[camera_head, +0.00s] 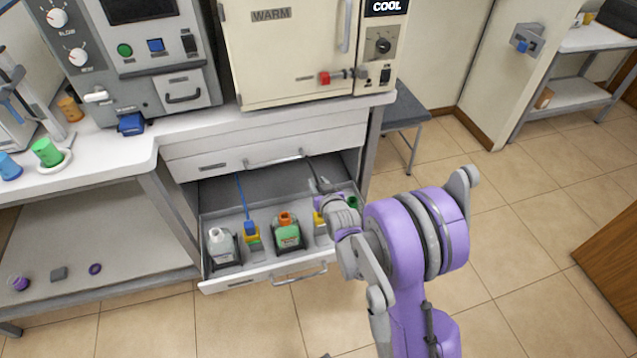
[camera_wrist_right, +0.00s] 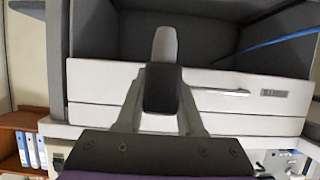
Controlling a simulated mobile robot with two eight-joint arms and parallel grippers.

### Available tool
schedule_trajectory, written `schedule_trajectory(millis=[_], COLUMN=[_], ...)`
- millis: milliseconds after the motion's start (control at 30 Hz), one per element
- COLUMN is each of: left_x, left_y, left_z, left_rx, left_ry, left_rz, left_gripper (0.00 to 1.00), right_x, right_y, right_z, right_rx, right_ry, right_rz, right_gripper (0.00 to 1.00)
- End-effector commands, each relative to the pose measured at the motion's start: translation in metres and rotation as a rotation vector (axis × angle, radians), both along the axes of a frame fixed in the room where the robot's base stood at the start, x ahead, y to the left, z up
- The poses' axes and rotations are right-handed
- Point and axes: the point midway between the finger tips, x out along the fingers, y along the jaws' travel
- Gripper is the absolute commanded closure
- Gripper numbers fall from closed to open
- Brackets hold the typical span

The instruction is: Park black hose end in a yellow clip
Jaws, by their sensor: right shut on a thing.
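My right gripper (camera_head: 332,203) is over the right part of the open drawer. It is shut on the black hose end (camera_wrist_right: 162,88), the dark block between the fingers in the right wrist view. The black hose (camera_head: 316,176) runs from the drawer's back to the gripper. A yellow clip (camera_head: 320,229) stands in the drawer just below the gripper, partly hidden by my arm; I cannot tell whether the hose end touches it. Another yellow clip (camera_head: 253,242) holds a blue hose end (camera_head: 249,227). My left gripper is not in view.
The open drawer (camera_head: 262,279) also holds a white bottle (camera_head: 221,246), an orange-capped green bottle (camera_head: 287,232) and a green item (camera_head: 353,202) partly behind my arm. The bench (camera_head: 262,130) above carries the WARM/COOL cabinet (camera_head: 290,55). Floor to the right is clear.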

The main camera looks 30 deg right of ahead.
Motion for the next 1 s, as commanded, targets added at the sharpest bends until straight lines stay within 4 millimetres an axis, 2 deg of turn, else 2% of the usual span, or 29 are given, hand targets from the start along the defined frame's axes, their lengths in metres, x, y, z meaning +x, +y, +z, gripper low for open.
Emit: schedule_trajectory(millis=[633, 1000], left_x=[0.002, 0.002], left_y=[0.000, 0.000], left_z=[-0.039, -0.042], left_rx=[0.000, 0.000], left_ry=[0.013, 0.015], left_rz=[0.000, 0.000], left_gripper=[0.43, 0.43], right_x=[0.000, 0.000], right_y=[0.000, 0.000], right_z=[-0.052, -0.056], right_rx=[0.000, -0.001], right_ry=[0.000, -0.001], right_rz=[-0.001, -0.001], right_gripper=[1.00, 1.00])
